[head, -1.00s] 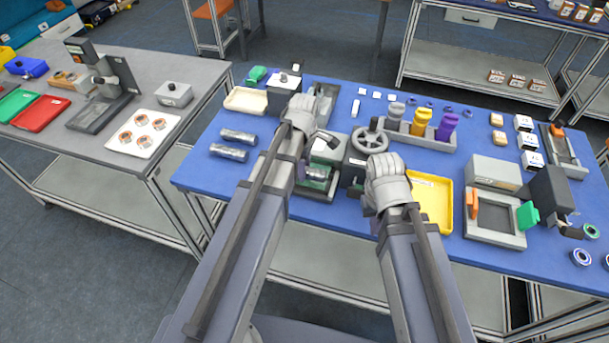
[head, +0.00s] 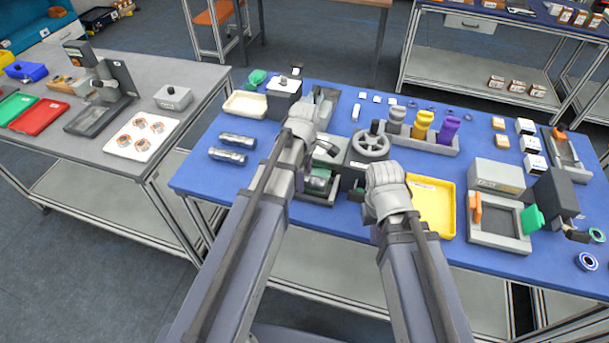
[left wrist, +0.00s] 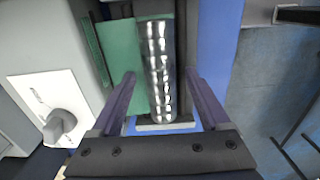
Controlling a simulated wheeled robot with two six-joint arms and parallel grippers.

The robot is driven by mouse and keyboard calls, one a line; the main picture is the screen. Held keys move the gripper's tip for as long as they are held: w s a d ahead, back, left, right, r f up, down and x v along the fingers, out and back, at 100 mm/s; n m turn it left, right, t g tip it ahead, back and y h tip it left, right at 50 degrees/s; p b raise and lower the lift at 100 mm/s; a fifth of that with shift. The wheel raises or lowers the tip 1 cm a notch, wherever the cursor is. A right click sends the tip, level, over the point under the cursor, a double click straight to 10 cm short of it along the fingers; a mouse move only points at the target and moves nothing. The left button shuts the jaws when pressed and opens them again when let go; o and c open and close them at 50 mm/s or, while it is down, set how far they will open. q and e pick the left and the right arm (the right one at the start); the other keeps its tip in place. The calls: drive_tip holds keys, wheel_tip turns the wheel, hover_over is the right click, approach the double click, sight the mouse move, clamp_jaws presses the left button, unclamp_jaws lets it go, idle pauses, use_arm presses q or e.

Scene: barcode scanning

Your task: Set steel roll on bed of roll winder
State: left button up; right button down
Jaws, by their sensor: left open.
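A shiny steel roll (left wrist: 160,65) lies along the green bed (left wrist: 118,60) of the roll winder in the left wrist view. In the head view this steel roll (head: 318,180) shows partly, on the winder (head: 330,152) beside my left arm. My left gripper (left wrist: 160,78) is open, with one finger on each side of the roll's lower part; I cannot tell whether they touch it. In the head view its fingers are hidden by the arm. My right gripper (head: 386,190) is near the yellow tray, its jaws hidden. Two similar steel rolls (head: 238,139) (head: 228,155) lie on the blue table.
The winder's handwheel (head: 370,145) stands between my arms. A yellow tray (head: 446,206) is at the right. A cream tray (head: 245,105) is at the back left. The blue table's left front is clear.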

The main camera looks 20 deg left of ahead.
use_arm(q)
drive_tip(key=shift+r, duration=0.15)
use_arm(e)
drive_tip(key=shift+r, duration=0.1)
use_arm(q)
wheel_tip(320, 180, up, 12)
drive_tip(key=p, duration=1.2)
drive_tip(key=s+d+m, duration=0.5)
drive_tip(key=s+m, duration=0.2)
drive_tip(key=m, duration=0.3)
drive_tip(key=s+d+m+y, duration=0.1)
drive_tip(key=s+d+m, duration=0.4)
drive_tip(key=m, duration=0.6)
drive_tip(key=shift+s+d, duration=0.25)
drive_tip(key=shift+s, duration=0.95)
use_arm(e)
wheel_tip(320, 180, up, 12)
use_arm(q)
drive_tip(key=shift+r, duration=0.1)
